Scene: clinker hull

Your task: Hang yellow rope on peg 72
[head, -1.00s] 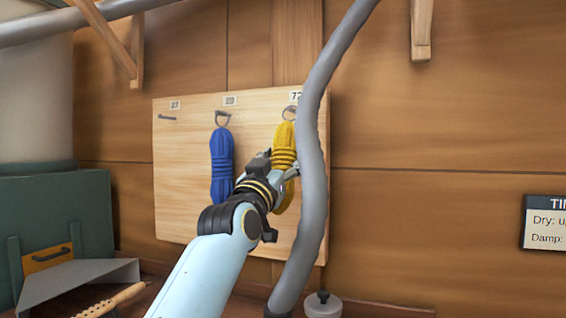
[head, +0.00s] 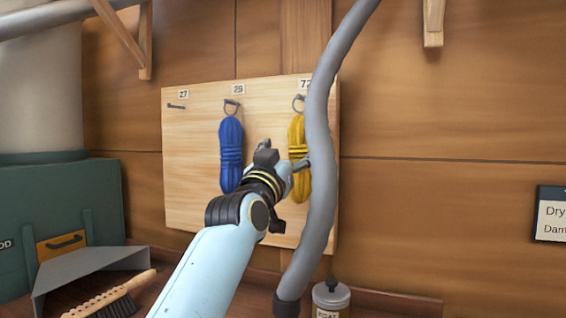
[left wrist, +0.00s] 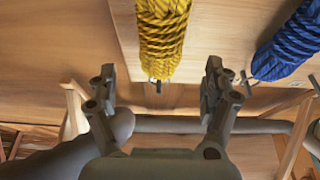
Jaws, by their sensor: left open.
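The yellow rope (head: 299,150) hangs in a coiled bundle from a ring at the peg under the label 72 (head: 304,84), at the right of the wooden peg board (head: 190,205). The grey hose covers part of the board there. My left gripper (head: 285,160) is in front of the board, just left of and below the rope's middle. In the left wrist view, the gripper (left wrist: 160,90) is open and empty, and the yellow rope (left wrist: 162,35) is beyond its fingers, apart from them. My right gripper is not in view.
A blue rope (head: 231,155) hangs on peg 29, and peg 27 (head: 177,106) is bare. A thick grey hose (head: 320,130) runs close to the right of my gripper. A dustpan (head: 85,268), brush (head: 110,300) and canister (head: 331,295) are below.

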